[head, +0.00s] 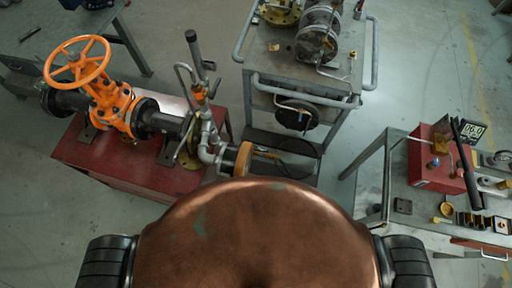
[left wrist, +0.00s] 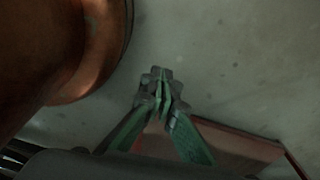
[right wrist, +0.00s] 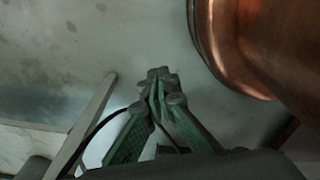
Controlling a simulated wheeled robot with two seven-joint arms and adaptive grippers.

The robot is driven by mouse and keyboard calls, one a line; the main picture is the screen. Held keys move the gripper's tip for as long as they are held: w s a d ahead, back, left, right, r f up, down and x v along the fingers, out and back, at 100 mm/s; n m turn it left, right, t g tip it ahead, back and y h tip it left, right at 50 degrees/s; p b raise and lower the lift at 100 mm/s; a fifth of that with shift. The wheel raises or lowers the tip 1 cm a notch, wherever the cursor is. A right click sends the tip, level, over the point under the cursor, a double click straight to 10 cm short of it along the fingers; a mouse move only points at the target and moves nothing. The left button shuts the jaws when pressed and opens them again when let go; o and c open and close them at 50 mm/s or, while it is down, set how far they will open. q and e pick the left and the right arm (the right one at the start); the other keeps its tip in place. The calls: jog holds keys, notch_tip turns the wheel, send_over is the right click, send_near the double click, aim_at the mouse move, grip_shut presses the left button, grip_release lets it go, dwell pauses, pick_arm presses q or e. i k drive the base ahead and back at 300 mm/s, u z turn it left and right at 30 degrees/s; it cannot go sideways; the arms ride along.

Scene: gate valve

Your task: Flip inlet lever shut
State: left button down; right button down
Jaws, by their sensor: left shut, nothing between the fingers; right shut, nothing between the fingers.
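The orange gate valve with its handwheel (head: 78,62) sits in a dark pipe line on a red stand (head: 115,180), at the left of the head view. My right gripper (right wrist: 157,75) is shut and empty. Neither gripper shows in the head view.
A grey cart (head: 262,82) with handrails and metal parts stands at top centre. A bench (head: 400,222) with a red box (head: 428,170) and small tools is at the right. Another table (head: 60,45) is at the upper left. Floor shows between them.

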aim_at(257, 148)
jog(key=u, duration=0.35)
jog(key=k, duration=0.85)
jog(key=u, duration=0.6)
jog(key=k, duration=0.45)
jog(key=z, duration=0.4)
jog(key=i, duration=0.55)
jog(key=z, duration=0.45)
